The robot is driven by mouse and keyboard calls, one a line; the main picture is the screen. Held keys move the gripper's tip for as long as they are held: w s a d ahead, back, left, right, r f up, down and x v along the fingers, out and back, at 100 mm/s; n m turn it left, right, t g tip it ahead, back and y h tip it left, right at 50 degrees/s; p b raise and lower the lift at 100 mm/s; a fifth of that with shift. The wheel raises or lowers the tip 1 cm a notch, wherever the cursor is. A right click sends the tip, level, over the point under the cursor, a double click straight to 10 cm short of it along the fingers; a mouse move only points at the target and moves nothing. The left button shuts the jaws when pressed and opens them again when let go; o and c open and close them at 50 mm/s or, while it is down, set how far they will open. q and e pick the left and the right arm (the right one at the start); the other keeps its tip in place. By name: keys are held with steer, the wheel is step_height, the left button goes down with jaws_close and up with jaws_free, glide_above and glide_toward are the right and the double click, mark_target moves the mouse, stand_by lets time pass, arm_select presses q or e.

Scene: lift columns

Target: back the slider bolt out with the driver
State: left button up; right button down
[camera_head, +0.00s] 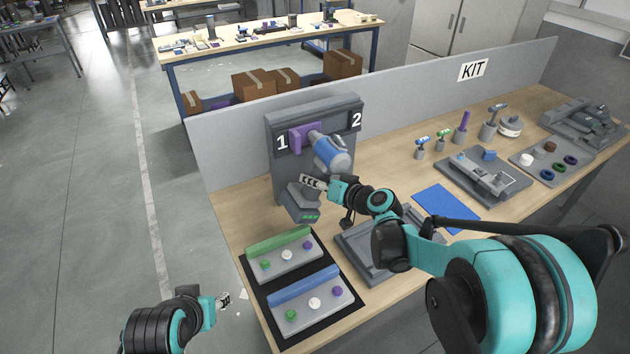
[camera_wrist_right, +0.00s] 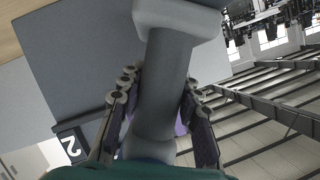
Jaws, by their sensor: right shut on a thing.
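The driver (camera_head: 333,153) is blue and grey, with a dark grey foot (camera_head: 301,206) showing green lights. Its nose points at the purple slider (camera_head: 299,138) on the grey upright panel, beside the number 1. I cannot tell whether the nose touches the bolt; the bolt is hidden behind the driver. My right gripper (camera_head: 313,182) is shut on the driver's grey handle. In the right wrist view the handle (camera_wrist_right: 163,85) runs between the two fingers, with a bit of purple behind it. My left gripper (camera_head: 224,299) is off the table's left edge, apart from everything; its jaws are too small to read.
The grey panel (camera_head: 281,178) bears the numbers 1 and 2. A black mat (camera_head: 262,299) with two button blocks lies at the front left. A grey tray (camera_head: 352,246) is under my right arm. A blue mat (camera_head: 446,207) and several tools stand to the right. A low partition (camera_head: 420,98) closes the back.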

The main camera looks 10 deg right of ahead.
mark_target(319, 191)
steer(key=shift+s+d, duration=0.25)
steer(key=shift+s, duration=0.35)
stand_by(2.6)
steer(key=shift+s+d, duration=0.3)
steer(key=shift+s, duration=0.4)
steer(key=shift+s+d, duration=0.3)
steer(key=shift+s, duration=0.45)
steer(key=shift+s+d, duration=0.3)
steer(key=shift+s, duration=0.4)
steer(key=shift+s, duration=0.1)
steer(key=s, duration=0.1)
steer(key=s+d, duration=0.1)
steer(key=s, duration=0.1)
steer(key=shift+s+d, duration=0.25)
